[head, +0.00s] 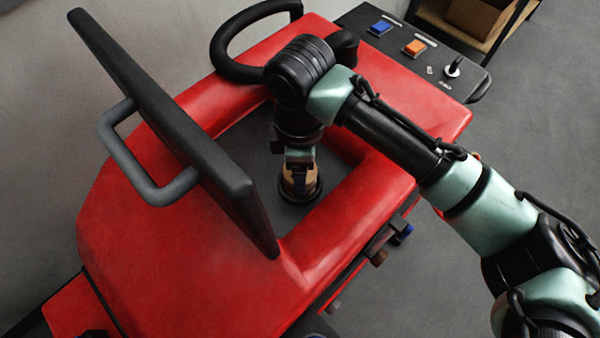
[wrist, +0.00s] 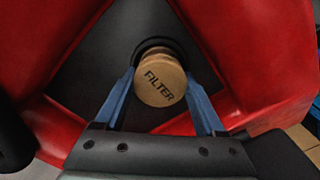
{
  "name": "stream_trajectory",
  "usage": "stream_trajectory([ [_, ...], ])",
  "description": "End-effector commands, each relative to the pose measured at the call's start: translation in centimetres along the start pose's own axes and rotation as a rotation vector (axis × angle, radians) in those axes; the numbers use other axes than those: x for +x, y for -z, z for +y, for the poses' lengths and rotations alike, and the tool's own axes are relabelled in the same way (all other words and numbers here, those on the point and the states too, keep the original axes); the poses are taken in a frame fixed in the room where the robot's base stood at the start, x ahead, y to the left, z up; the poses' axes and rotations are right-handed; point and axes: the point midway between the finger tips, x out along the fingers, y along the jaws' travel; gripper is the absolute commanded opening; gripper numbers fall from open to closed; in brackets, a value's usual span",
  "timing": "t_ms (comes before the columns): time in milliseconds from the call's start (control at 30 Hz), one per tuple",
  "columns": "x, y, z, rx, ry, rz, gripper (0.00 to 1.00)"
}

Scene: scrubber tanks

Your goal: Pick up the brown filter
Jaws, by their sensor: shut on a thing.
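The brown filter (wrist: 161,84) is a round, tan-brown piece with the word FILTER on its top. It stands in a dark round seat (head: 301,198) on the grey floor of the red machine's open well. My gripper (wrist: 161,103) reaches down into the well with one blue finger on each side of the filter and is shut on it. In the head view my gripper (head: 299,172) hides much of the filter (head: 290,187). The filter's base is still at the seat, and I cannot tell whether it is lifted.
The red tank body (head: 200,250) walls the well on all sides. A raised black lid with a grey handle (head: 150,190) stands at the well's left. A black steering ring (head: 225,50) and a control panel (head: 415,48) are behind. Grey floor is open at right.

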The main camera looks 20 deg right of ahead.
Motion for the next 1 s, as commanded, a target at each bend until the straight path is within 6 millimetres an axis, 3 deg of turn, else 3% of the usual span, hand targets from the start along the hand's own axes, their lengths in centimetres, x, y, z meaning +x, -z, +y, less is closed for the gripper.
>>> stream_trajectory([
  [267,-0.5,0.0,0.0,0.000,-0.001,0.000,0.00],
  [700,-8.3,0.0,0.1,-0.002,-0.003,0.001,0.00],
  [1000,-10.4,0.0,0.0,0.000,0.000,0.000,0.00],
])
